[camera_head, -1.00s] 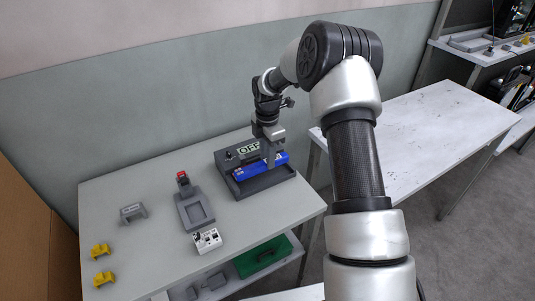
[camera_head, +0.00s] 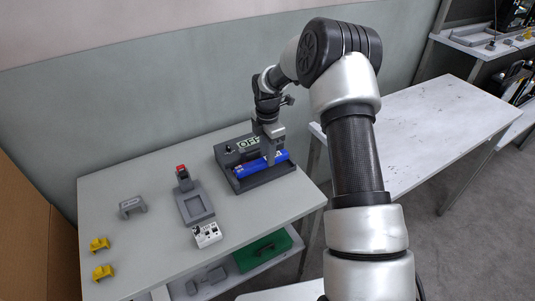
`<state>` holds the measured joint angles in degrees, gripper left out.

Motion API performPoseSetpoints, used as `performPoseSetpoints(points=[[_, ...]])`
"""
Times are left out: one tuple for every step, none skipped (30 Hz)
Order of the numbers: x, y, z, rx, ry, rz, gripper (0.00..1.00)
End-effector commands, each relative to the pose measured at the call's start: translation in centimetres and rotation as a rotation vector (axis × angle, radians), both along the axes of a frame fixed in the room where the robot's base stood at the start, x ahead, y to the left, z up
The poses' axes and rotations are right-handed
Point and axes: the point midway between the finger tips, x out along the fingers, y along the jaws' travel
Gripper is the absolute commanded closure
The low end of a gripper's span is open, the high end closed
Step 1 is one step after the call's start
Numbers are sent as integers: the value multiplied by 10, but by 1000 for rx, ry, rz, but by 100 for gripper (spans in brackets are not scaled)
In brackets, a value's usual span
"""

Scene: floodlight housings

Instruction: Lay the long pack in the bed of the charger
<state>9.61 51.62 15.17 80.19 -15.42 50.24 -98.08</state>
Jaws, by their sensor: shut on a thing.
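The charger (camera_head: 263,182) is a dark grey box with a tray-like bed in front and a panel reading OFF at its back. It stands near the right end of the grey table. The long pack (camera_head: 247,169) is blue and lies lengthwise over the bed. I cannot tell whether it touches the bed's floor. My gripper (camera_head: 270,156) points down and is shut on the pack near its middle, hiding part of it and of the panel.
Left of the charger are a grey stand with a red top (camera_head: 195,207), a white box with black marks (camera_head: 207,235), a grey bracket (camera_head: 132,207) and two yellow pieces (camera_head: 99,244). A green item (camera_head: 263,251) lies on the lower shelf. A bare white table (camera_head: 420,140) stands at right.

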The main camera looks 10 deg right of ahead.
Motion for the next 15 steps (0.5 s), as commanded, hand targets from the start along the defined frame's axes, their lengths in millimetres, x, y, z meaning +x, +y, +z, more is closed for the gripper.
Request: performPoseSetpoints(points=[[1,0,0,0,-1,0,100],[1,0,-1,0,-1,0,100],[1,0,-2,0,-1,0,100],[1,0,-2,0,-1,0,100],[1,0,-3,0,-1,0,100],[1,0,-3,0,-1,0,100],[1,0,-4,0,-1,0,100],[1,0,-4,0,-1,0,100],[1,0,-5,0,-1,0,100],[1,0,-5,0,-1,0,100],[1,0,-5,0,-1,0,100],[1,0,-6,0,-1,0,100],[1,0,-6,0,-1,0,100],[1,0,-7,0,-1,0,100],[1,0,-8,0,-1,0,100]])
